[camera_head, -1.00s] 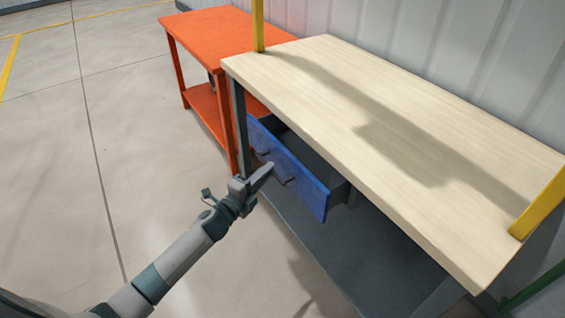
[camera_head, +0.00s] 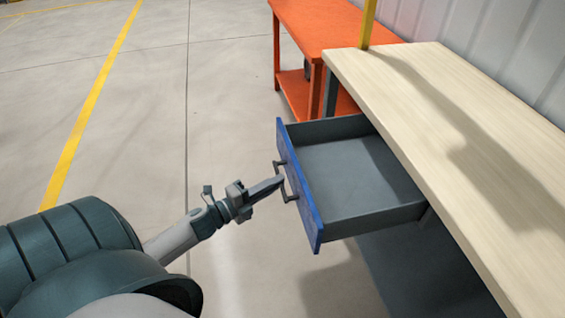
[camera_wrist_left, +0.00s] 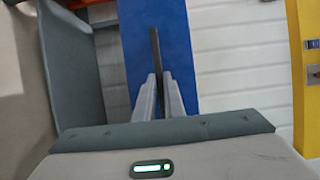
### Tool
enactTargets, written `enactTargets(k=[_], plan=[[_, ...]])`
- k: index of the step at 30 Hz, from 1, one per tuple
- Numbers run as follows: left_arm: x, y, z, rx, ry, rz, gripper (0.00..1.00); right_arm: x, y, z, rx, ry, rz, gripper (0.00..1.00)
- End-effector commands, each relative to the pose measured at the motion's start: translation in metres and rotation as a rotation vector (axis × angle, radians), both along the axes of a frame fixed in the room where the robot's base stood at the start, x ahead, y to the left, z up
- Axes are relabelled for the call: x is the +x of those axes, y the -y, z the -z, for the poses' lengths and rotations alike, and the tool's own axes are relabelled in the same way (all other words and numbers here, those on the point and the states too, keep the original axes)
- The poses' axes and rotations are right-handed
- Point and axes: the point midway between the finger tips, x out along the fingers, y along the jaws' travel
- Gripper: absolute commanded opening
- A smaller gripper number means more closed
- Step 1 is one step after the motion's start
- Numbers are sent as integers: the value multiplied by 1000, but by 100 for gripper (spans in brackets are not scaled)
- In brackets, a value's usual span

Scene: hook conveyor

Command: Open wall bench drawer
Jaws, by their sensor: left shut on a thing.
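The wall bench (camera_head: 440,110) has a pale wood top and stands at the right of the head view. Its drawer (camera_head: 360,175) has a blue front and a grey inside. The drawer is pulled well out from under the top and looks empty. A dark handle (camera_head: 285,182) sits on the blue front. My left gripper (camera_head: 279,181) is shut on this handle. In the left wrist view, its two fingers (camera_wrist_left: 159,95) close around the dark handle bar (camera_wrist_left: 154,52) before the blue front (camera_wrist_left: 182,45). My right gripper is not in view.
An orange table (camera_head: 325,28) with a lower shelf stands behind the bench. A yellow post (camera_head: 367,22) rises at the bench's corner. A grey lower shelf (camera_head: 410,270) lies under the drawer. The floor (camera_head: 235,110) left of the drawer is clear.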

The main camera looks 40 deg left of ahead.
Motion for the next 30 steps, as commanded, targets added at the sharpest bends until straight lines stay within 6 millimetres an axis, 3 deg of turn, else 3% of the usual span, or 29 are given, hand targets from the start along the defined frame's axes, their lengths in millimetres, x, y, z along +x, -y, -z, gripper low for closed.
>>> enactTargets(k=[7,8,9,10,23,30], plan=[[0,0,0,0,-1,0,0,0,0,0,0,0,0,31],[0,0,0,0,-1,0,16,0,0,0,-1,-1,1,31],[0,0,0,0,-1,0,26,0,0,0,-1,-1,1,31],[0,0,0,0,-1,0,28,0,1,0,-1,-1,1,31],[-3,-1,1,0,-1,-1,28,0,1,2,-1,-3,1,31],[-23,-6,2,1,-2,-1,28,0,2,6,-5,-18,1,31]])
